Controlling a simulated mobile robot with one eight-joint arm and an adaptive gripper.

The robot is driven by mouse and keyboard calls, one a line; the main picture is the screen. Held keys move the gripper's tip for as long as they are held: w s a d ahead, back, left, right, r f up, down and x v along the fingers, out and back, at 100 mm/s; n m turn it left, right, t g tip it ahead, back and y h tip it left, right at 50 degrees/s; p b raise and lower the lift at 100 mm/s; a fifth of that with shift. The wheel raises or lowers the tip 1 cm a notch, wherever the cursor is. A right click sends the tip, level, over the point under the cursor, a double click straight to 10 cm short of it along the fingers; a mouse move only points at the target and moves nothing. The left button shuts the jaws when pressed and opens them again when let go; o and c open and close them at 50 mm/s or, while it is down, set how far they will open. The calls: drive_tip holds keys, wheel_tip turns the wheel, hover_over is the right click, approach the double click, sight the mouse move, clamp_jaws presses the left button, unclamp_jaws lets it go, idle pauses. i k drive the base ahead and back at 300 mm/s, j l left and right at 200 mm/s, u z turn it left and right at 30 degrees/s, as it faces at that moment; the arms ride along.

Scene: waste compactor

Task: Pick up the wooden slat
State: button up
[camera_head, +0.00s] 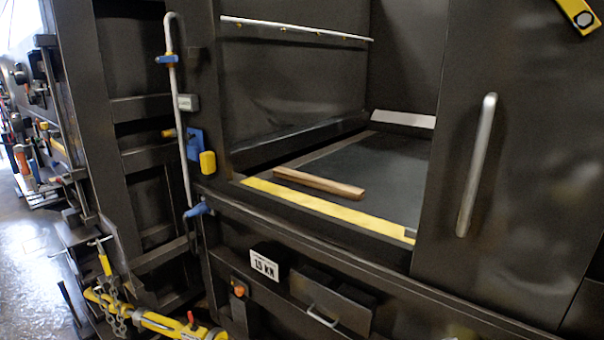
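The wooden slat (319,183) is a brown, narrow bar. It lies flat on the dark floor of the compactor chamber (385,165), just behind the yellow strip at the front edge. It slants from upper left to lower right and nothing covers it. My gripper is not in view.
A yellow strip (325,206) marks the chamber's front sill. A dark door panel (530,150) with a metal handle (477,165) covers the right side. A bent metal rod (177,110) stands left of the opening. A small drawer (330,302) is below.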

sight(352, 193)
drive_tip(key=z, duration=0.45)
drive_tip(key=k+z, duration=0.15)
drive_tip(key=z, duration=0.3)
drive_tip(key=k+j+z, duration=0.1)
drive_tip(key=z, duration=0.75)
drive_tip(key=u, duration=1.85)
drive_tip(key=i+j, duration=0.2)
drive_tip(key=i, duration=0.25)
drive_tip(key=i+j+u, duration=0.1)
drive_tip(key=i+j, duration=0.15)
drive_tip(key=i, duration=0.15)
